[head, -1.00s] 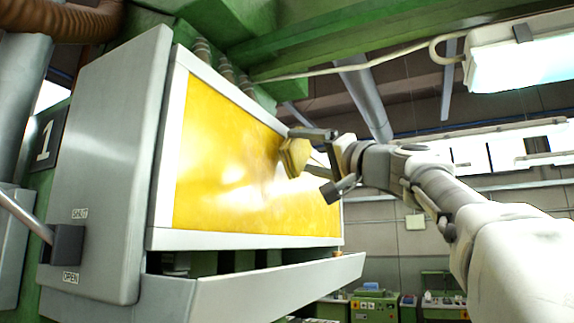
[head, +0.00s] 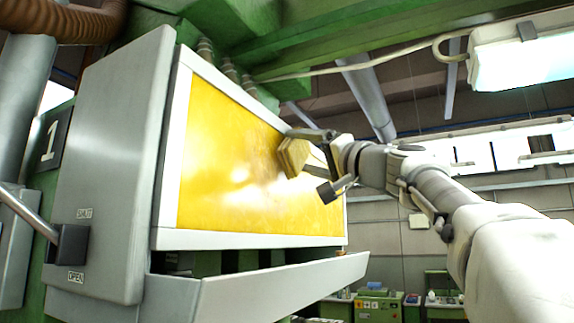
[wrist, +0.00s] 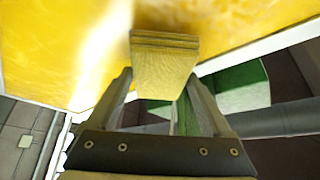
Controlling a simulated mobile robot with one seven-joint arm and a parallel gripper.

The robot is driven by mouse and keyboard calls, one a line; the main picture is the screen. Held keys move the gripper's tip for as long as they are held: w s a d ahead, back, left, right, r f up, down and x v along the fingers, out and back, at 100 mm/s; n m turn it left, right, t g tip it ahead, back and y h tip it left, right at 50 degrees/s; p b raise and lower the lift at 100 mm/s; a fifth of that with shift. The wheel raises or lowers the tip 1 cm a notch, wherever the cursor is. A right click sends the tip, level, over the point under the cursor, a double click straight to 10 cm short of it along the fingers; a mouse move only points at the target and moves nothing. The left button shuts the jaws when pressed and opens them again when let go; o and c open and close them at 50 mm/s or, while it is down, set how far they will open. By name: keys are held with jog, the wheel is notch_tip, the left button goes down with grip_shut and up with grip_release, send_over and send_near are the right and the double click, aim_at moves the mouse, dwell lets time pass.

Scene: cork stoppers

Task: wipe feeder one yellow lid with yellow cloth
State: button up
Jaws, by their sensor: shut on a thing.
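The yellow lid (head: 225,170) is a large glossy yellow panel in a pale frame on the grey feeder marked 1; its surface looks cloudy and streaked with glare. My gripper (head: 305,165) is at the lid's right part, shut on the folded yellow cloth (head: 293,157). In the wrist view the cloth (wrist: 163,72) is a thick pad between the fingers, its far edge against or very close to the lid (wrist: 225,22). I cannot tell for certain whether it touches.
A lever (head: 68,243) with SHUT and OPEN labels is on the feeder's left side. A grey tray (head: 270,285) juts out below the lid. Green beams (head: 370,45) and a lamp (head: 525,60) are overhead. Open room lies to the right.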

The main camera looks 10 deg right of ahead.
aim_at(292, 148)
jog(key=shift+w+a, duration=0.25)
jog(key=shift+a, duration=0.15)
jog(key=shift+s, duration=0.1)
